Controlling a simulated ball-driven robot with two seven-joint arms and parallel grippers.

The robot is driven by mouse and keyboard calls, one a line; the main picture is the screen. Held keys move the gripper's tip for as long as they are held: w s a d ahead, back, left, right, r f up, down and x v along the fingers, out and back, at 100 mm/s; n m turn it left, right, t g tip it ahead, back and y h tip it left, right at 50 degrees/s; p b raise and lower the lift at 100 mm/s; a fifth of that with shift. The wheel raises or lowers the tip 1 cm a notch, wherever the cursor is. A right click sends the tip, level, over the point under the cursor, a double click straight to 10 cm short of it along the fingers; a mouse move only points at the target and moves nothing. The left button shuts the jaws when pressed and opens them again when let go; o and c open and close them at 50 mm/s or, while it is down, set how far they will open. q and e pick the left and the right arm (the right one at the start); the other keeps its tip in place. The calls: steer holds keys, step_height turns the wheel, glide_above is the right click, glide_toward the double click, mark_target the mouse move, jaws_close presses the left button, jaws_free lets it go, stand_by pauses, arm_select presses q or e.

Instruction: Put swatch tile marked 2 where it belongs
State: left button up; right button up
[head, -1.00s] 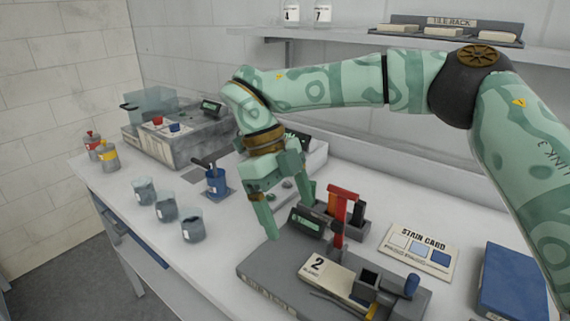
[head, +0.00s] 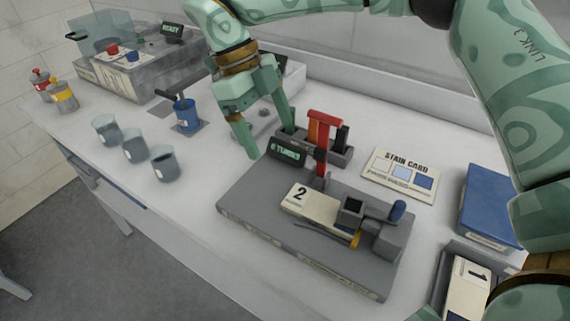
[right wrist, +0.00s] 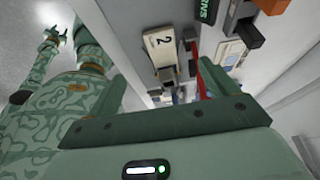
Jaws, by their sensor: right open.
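Swatch tile 2 (head: 305,199) is a cream tile with a black 2. It lies flat on a grey base plate (head: 245,205), its right end at a dark block with a blue-knobbed crank (head: 385,225). It also shows in the right wrist view (right wrist: 160,45). My right gripper (head: 270,143) is open and empty, pointing down beside the small display (head: 287,151), behind and left of the tile and apart from it. My left gripper seems to show small at the upper left of the right wrist view (right wrist: 54,38); its jaws are too small to judge.
A red lever (head: 323,140) stands behind the tile. A stain card (head: 400,175), a blue box (head: 490,205) and a dark tray with tile 1 (head: 468,290) lie to the right. Several cups (head: 163,163) and the washer (head: 140,65) are left.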

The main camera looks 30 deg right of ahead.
mark_target(297, 196)
steer(key=b+x, duration=0.3)
steer(key=x, duration=1.1)
steer(key=shift+f, duration=0.25)
steer(key=c, duration=1.2)
